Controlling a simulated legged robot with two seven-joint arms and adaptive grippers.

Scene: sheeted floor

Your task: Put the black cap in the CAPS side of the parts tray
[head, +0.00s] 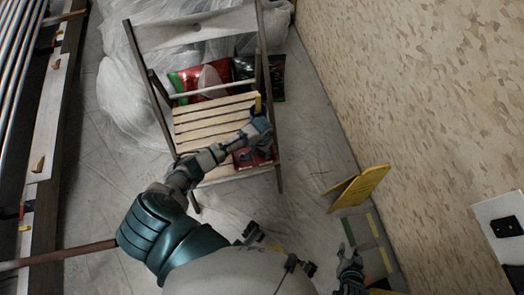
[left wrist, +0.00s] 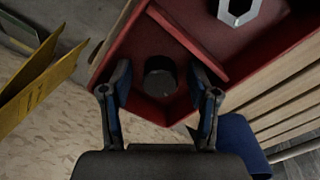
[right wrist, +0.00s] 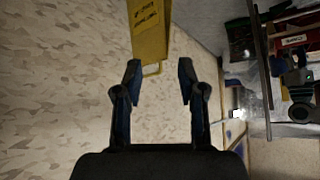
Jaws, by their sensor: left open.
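The red parts tray (head: 245,160) lies on the slatted seat of a folding chair, partly hidden by my left gripper (head: 262,140). In the left wrist view, the black cap (left wrist: 160,76) sits inside the red tray (left wrist: 110,62), in a corner compartment beside a divider. My left gripper (left wrist: 160,84) is open, its fingers on either side of the cap with gaps showing. A silver hex nut (left wrist: 238,12) lies across the divider. I cannot read a compartment label in that view. My right gripper (head: 350,258) is open and empty; its fingers also show in the right wrist view (right wrist: 159,80).
The folding chair (head: 195,36) stands on sheeted floor, with bags (head: 200,80) behind its seat. A yellow floor sign (head: 358,188) stands near the right wall; it shows beyond my right gripper in the right wrist view (right wrist: 148,30). Pipes and a rail (head: 45,140) run along the left.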

